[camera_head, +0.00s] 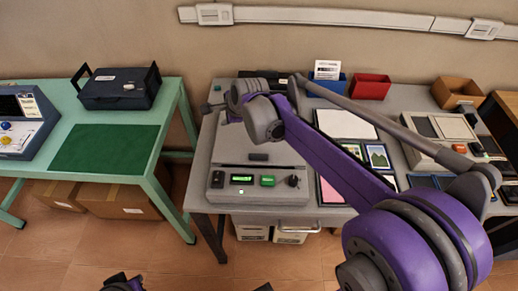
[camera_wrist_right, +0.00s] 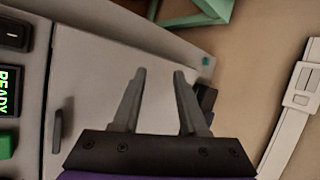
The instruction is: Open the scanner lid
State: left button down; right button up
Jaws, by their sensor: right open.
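The scanner (camera_head: 225,193) is a grey box on the grey table, with a front panel of buttons and a lit green display. Its flat grey lid (camera_head: 235,145) lies shut, with a small dark handle (camera_head: 258,157) near the front edge. In the right wrist view the lid (camera_wrist_right: 90,75) spreads below my fingers, its handle (camera_wrist_right: 58,131) is at the left, and the display (camera_wrist_right: 8,92) reads READY. My right gripper (camera_head: 213,107) is open and empty above the lid's back left part; its fingers (camera_wrist_right: 160,73) stand apart. A dark and purple part of mine, likely the left gripper (camera_head: 122,284), barely shows at the bottom edge.
My right arm crosses over the table and hides part of it. A blue bin (camera_head: 328,85), a red bin (camera_head: 371,87) and picture sheets lie right of the scanner, with another grey device (camera_head: 440,150) beyond. A green table (camera_head: 165,120) with a black case (camera_head: 118,92) stands left, across a gap.

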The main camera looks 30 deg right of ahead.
jog(key=s+d+r+m+g+h, duration=0.1)
jog(key=s+d+r+m+g, duration=0.25)
jog(key=s+g, duration=0.65)
jog(key=t, duration=0.2)
send_near(258, 152)
jog(key=s+f, duration=0.1)
jog(key=f, duration=0.1)
jog(key=s+a+f, duration=0.1)
jog(key=f, duration=0.1)
jog(key=s+f, duration=0.1)
jog(key=f, duration=0.1)
jog(key=shift+a+b, duration=0.15)
jog(key=shift+b, duration=0.25)
grip_shut()
dwell(0.3)
